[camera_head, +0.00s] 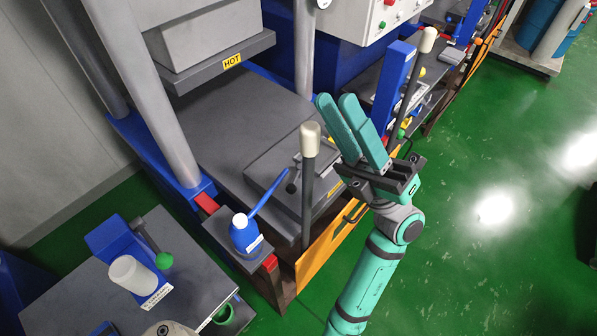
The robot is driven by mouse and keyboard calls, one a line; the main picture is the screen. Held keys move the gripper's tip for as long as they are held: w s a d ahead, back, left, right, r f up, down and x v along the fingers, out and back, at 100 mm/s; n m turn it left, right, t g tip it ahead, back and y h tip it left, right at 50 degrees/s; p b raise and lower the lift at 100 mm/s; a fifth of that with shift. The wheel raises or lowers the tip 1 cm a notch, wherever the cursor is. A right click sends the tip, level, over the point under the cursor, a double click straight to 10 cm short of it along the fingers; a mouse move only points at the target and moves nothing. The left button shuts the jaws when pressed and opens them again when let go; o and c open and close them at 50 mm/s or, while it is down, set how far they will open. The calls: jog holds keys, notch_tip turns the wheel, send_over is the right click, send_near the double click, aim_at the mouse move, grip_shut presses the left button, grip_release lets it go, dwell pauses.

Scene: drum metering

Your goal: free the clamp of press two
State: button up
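The near press has a grey bed (215,120) under a hot plate with a yellow HOT label (232,61). A grey mould block (268,160) lies on the bed. A small dark handle with a ball end (291,187) stands at the block; I cannot tell if it is a clamp. A dark upright lever with a cream knob (309,140) stands at the front edge. A second press with a similar lever (428,40) is at right. No press number is readable. My gripper (337,98) is raised right of the near lever, apparently empty; its finger gap is unclear.
A blue bottle with a long spout (244,235) stands on a small shelf left of the lever. A grey side table (75,290) holds a white cup (132,274). An orange rail (325,245) runs along the front. The green floor (500,160) at right is clear.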

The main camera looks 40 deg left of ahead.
jog(key=s+a+r+n+g+h, duration=0.2)
jog(key=a+n+g+h, duration=0.1)
jog(key=a+h, duration=0.35)
jog(key=s+a+r+n+g+h, duration=0.1)
jog(key=a+r+n+g+h, duration=0.3)
jog(key=a, duration=0.4)
jog(key=a+f+m+t+h, duration=0.35)
jog(key=a+f+h, duration=0.35)
jog(key=a+f, duration=0.45)
jog(key=m+t+h, duration=0.8)
jog(key=m+h, duration=0.1)
jog(key=h, duration=0.1)
send_near(296, 178)
jog(key=shift+n, duration=0.25)
jog(key=x, duration=0.8)
jog(key=shift+s+f, duration=0.1)
